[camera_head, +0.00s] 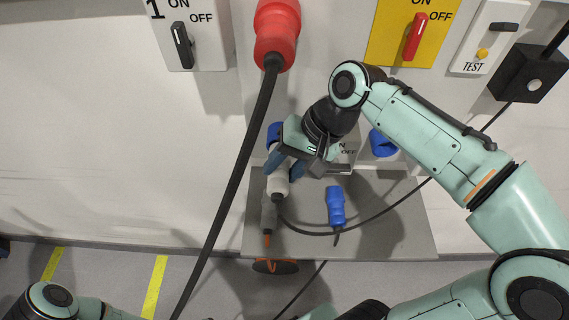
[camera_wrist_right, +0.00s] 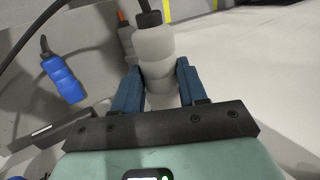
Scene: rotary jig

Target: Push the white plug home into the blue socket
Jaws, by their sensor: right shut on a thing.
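The white plug (camera_head: 278,184) is held in front of the wall above the grey shelf, its black cable running from its lower end. My right gripper (camera_head: 284,166) is shut on it; in the right wrist view its two blue fingers sit on both sides of the white plug (camera_wrist_right: 155,50). A blue socket (camera_head: 275,131) on the wall shows just above the gripper, partly hidden by it. The plug's upper end is hidden behind my fingers, so I cannot tell whether it is inside the socket. My left gripper is not in view.
A blue plug (camera_head: 336,207) and a grey plug (camera_head: 268,216) are at the grey shelf (camera_head: 400,235). Another blue socket (camera_head: 383,143) is right of my gripper. A red plug (camera_head: 277,30) hangs its thick cable down left of the shelf. Switches line the wall above.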

